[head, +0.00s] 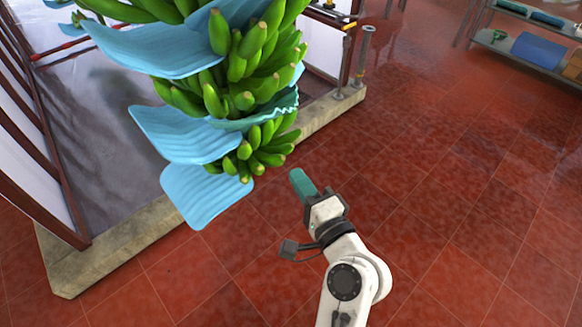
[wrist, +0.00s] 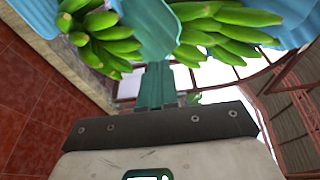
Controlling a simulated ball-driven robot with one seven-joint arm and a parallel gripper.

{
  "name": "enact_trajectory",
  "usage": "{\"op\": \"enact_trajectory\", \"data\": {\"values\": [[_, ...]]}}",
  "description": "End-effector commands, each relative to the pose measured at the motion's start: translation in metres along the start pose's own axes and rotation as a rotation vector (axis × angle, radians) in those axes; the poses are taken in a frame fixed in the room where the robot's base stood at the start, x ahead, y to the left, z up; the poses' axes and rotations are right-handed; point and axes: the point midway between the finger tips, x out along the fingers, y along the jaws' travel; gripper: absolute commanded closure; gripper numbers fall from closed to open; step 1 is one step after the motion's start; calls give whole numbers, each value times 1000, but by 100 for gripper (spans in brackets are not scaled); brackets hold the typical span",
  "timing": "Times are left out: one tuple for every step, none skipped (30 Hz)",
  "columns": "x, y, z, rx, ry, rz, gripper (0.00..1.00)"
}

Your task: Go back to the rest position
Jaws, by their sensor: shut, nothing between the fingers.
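My gripper (head: 301,184) is shut and empty, its teal fingers pressed together and pointing up and left. It is beside the lower right end of a hanging bunch of green bananas (head: 262,150), apart from it in the head view. Light blue sheets (head: 186,136) stick out between the tiers of the bunch. In the wrist view the teal fingers (wrist: 155,88) rise at the middle, with green bananas (wrist: 215,28) and blue sheets (wrist: 150,25) beyond them. The top of the bunch is cut off in the head view.
A concrete curb (head: 140,243) surrounds a grey sunken area (head: 105,115) at left. A metal post (head: 362,55) stands at its corner. The red tiled floor (head: 460,200) is clear at right.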

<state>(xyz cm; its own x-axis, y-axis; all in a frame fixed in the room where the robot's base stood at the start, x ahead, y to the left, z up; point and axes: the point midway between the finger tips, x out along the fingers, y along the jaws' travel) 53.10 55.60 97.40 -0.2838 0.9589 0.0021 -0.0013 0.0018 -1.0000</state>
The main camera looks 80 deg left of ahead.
Motion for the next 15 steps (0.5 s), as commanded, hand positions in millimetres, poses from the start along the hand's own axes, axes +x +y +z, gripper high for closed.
{"op": "enact_trajectory", "data": {"values": [[-5,0,0,0,1,-1,100],[-7,0,0,0,1,-1,100],[-10,0,0,0,2,-1,100],[-11,0,0,0,1,0,100],[-12,0,0,0,1,0,100],[-12,0,0,0,0,0,100],[-12,0,0,0,0,0,100],[-13,0,0,0,0,1,100],[-13,0,0,0,0,1,100],[-12,0,0,0,0,1,100],[-12,0,0,0,0,0,100],[-13,0,0,-1,1,1,100],[-14,1,-1,-4,3,4,100],[-17,2,-2,-9,8,10,100],[-23,6,-6,-21,20,22,100]]}}
